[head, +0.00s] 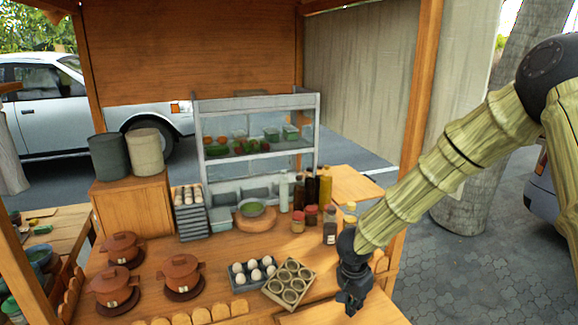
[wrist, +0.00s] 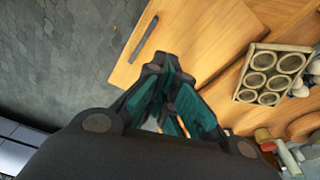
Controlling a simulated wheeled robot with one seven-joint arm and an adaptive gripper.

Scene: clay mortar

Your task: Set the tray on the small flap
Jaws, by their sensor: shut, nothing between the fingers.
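A tan tray with several round cups (head: 290,283) lies on the wooden counter near its front edge; it also shows at the right of the wrist view (wrist: 272,73). My gripper (head: 352,304) is to the right of this tray, apart from it, pointing down with its fingers together and empty. In the wrist view its fingertips (wrist: 155,66) show over wood. A flat wooden flap (head: 372,313) extends at the front below my gripper; the wrist view shows a flap with a dark bar (wrist: 185,30). Another flat board (head: 352,185) sits at the back right. I cannot tell which is the small flap.
A grey egg tray (head: 238,287) with white eggs stands left of the tan tray. Lidded clay pots (head: 180,272) stand further left. Bottles and jars (head: 329,222) stand behind, before a glass display case (head: 258,140). A wooden post (head: 418,110) rises at the right.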

